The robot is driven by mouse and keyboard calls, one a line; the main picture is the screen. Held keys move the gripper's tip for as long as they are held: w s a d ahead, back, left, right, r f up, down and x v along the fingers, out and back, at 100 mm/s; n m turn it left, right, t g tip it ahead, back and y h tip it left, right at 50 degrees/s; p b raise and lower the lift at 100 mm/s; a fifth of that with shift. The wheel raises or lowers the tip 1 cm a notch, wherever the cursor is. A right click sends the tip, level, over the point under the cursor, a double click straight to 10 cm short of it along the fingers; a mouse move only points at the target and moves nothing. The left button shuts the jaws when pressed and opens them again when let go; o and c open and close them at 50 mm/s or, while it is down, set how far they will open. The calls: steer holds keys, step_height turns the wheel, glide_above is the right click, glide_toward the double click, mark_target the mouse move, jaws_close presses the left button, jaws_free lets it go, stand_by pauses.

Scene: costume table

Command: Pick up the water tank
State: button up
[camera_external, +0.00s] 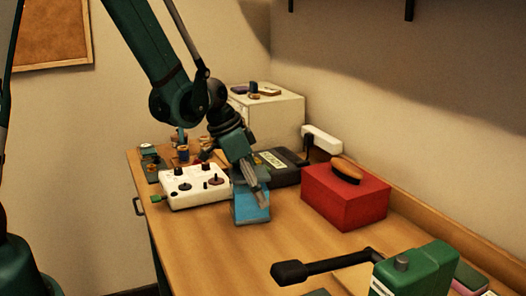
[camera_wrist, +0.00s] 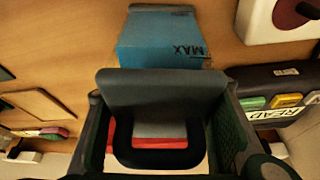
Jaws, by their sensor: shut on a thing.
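The water tank (camera_external: 252,207) is a blue box with a grey upper part, near the middle of the table in the external view. In the wrist view the blue body of the tank (camera_wrist: 160,40) carries the word MAX, and its grey part lies between my fingers. My gripper (camera_external: 262,190) points down at the tank and is shut on it. In the wrist view my gripper (camera_wrist: 160,112) has one finger on each side of the grey part. I cannot tell whether the tank's base touches the table.
A white control box (camera_external: 195,188) stands left of the tank. A dark case (camera_external: 278,166) labelled READ lies behind it. A red box (camera_external: 345,198) with a brush (camera_external: 347,171) on top stands to the right. A green device (camera_external: 415,268) with a black handle is in front. Bare tabletop (camera_external: 215,245) lies front left.

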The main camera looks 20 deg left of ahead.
mark_target(264, 172)
steer(key=shift+r, duration=0.2)
steer(key=shift+r+p, duration=0.45)
steer(key=shift+r, duration=4.35)
